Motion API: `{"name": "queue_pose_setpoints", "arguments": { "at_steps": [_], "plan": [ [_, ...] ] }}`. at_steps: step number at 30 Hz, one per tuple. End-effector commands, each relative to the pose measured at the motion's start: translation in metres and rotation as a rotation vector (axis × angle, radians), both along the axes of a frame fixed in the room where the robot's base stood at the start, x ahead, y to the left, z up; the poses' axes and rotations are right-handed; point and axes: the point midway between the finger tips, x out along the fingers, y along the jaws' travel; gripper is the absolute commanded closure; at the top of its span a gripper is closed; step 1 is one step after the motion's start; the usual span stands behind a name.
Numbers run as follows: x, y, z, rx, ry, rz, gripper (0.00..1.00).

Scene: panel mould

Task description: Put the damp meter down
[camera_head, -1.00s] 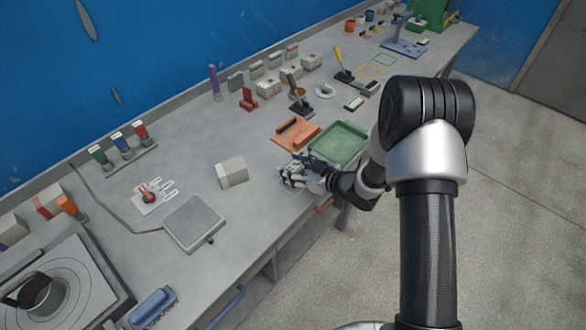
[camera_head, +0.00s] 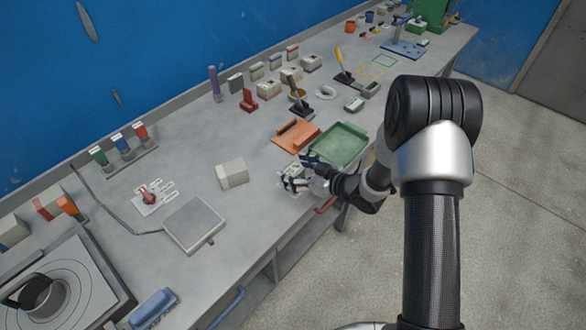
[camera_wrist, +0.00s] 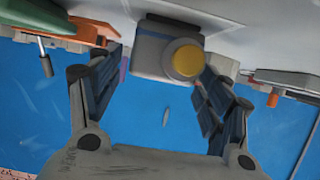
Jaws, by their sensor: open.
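The likely damp meter is a grey and blue block with a round yellow face (camera_wrist: 150,52), between my fingers in the wrist view. It looks set against the grey bench top, which fills the top of that picture; I cannot tell for sure whether it touches. My gripper (camera_wrist: 160,72) is open, with one finger on each side of it. In the head view my gripper (camera_head: 290,181) is low over the bench near its front edge, and my fingers mostly hide the meter.
A green tray (camera_head: 340,144) and an orange holder (camera_head: 290,138) stand just beyond my gripper. A pale block (camera_head: 232,174) is to its left, with a flat grey plate (camera_head: 194,224) further left. Bare bench lies between the block and my gripper.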

Motion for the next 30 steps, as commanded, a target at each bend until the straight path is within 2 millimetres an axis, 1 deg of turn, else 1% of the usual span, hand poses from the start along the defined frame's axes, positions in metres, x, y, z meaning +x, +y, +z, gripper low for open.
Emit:
{"name": "queue_pose_setpoints", "arguments": {
  "at_steps": [3,9,13,18,22,25,28,29,30],
  "plan": [
    [-0.013,-0.020,0.013,0.001,0.001,-0.006,0.29],
    [-0.039,-0.052,0.029,-0.001,0.001,-0.004,0.29],
    [-0.051,-0.067,0.037,0.001,0.000,-0.004,0.29],
    [-0.060,-0.077,0.042,0.000,0.000,-0.001,0.29],
    [-0.061,-0.078,0.042,-0.001,-0.001,0.000,0.29],
    [-0.057,-0.081,0.046,-0.024,-0.005,-0.012,0.29],
    [-0.044,-0.094,0.061,-0.111,-0.013,-0.065,0.29],
    [-0.039,-0.100,0.068,-0.148,-0.016,-0.090,0.29],
    [-0.032,-0.110,0.080,-0.204,-0.017,-0.133,0.29]
  ]
}}
